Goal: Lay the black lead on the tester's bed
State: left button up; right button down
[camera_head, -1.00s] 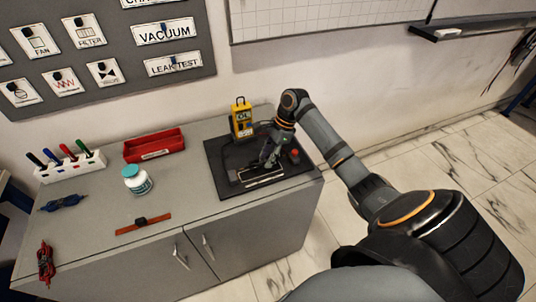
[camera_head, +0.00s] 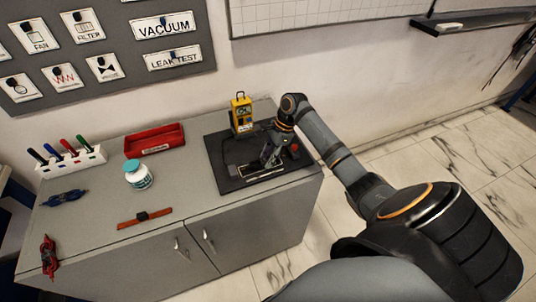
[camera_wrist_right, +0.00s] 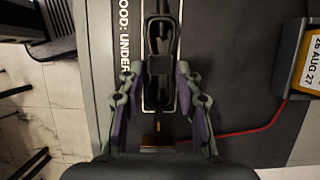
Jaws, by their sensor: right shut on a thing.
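The black lead (camera_wrist_right: 160,88) is a dark bundle with a wide middle band in the right wrist view. My right gripper (camera_wrist_right: 159,78) is shut on it, a finger on either side. The tester's bed, a pale-outlined rectangle on the dark mat, lies beneath the lead; I cannot tell whether the lead touches it. In the head view my right gripper (camera_head: 268,160) is low over the mat and hides most of the lead. The yellow tester (camera_head: 241,115) stands upright at the mat's back. My left gripper is not in view.
A red tray (camera_head: 155,139), a white jar with a teal lid (camera_head: 138,176) and a pen rack (camera_head: 72,162) stand left of the dark mat (camera_head: 222,160). A blue bundle (camera_head: 64,197), red lead (camera_head: 49,258) and orange-brown strap (camera_head: 144,218) lie nearer. The counter between is clear.

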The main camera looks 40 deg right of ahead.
jog(key=shift+f, duration=0.1)
jog(key=shift+c, duration=1.8)
grip_release()
notch_tip(320, 180, up, 8)
jog(key=p, duration=1.1)
